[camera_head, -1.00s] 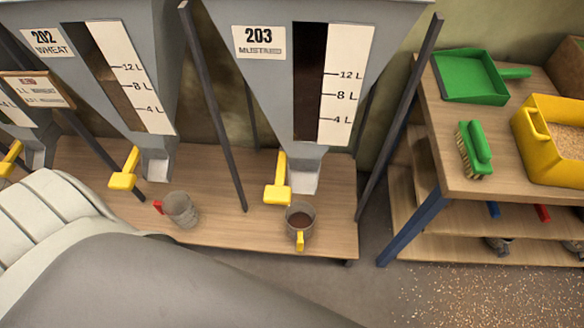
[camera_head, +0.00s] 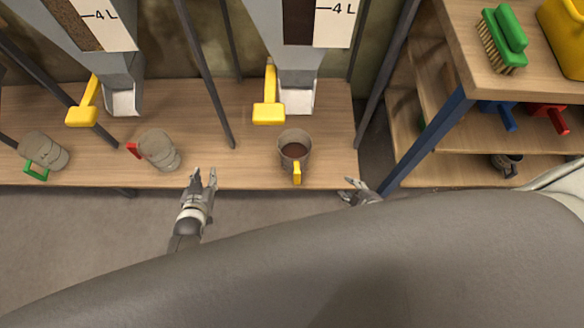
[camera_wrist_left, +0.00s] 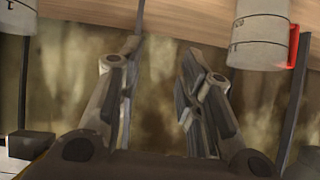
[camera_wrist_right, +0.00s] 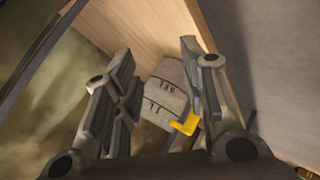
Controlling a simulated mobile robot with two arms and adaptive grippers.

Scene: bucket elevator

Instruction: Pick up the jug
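A grey jug with a yellow handle (camera_head: 294,148) stands upright on the wooden shelf below the middle hopper, with brown contents inside. It also shows in the right wrist view (camera_wrist_right: 165,88), beyond the fingers. A jug with a red handle (camera_head: 159,149) lies to its left; a similar one is in the left wrist view (camera_wrist_left: 258,30). A jug with a green handle (camera_head: 46,150) is at the far left. My left gripper (camera_head: 204,178) is open and empty in front of the shelf. My right gripper (camera_head: 353,188) is open, right of the yellow-handled jug and apart from it.
Yellow hopper levers (camera_head: 268,100) and metal chutes (camera_head: 298,97) hang over the shelf (camera_head: 235,170). Dark posts (camera_head: 207,75) rise from it. A rack (camera_head: 450,40) with a blue leg, a green brush (camera_head: 503,38) and scoops stands right. Floor in front is clear.

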